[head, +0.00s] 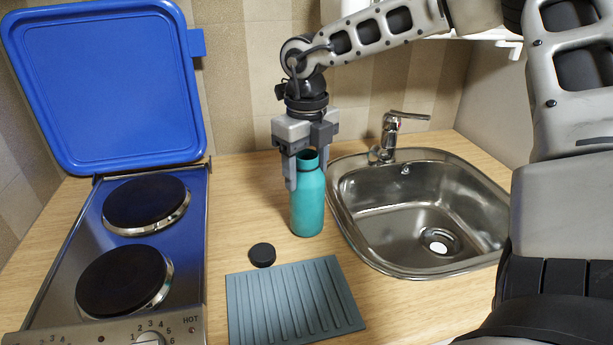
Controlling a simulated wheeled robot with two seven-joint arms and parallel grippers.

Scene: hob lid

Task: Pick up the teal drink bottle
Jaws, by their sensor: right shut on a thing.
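The teal drink bottle (309,205) stands upright on the wooden counter, between the hob and the sink, with its neck open and no cap on it. My right gripper (305,173) comes down from above and is shut on the bottle's upper part, one finger in front at the left and the other partly hidden at the right. The bottle's base appears to be at the counter; I cannot tell a gap. A black round cap (262,254) lies on the counter in front of the bottle. My left gripper is not in view.
The hob (190,225) with two black plates is at the left, its blue lid (105,85) raised. A ribbed grey-blue mat (293,300) lies in front. The steel sink (415,210) and tap (390,135) are close on the right. A tiled wall stands behind.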

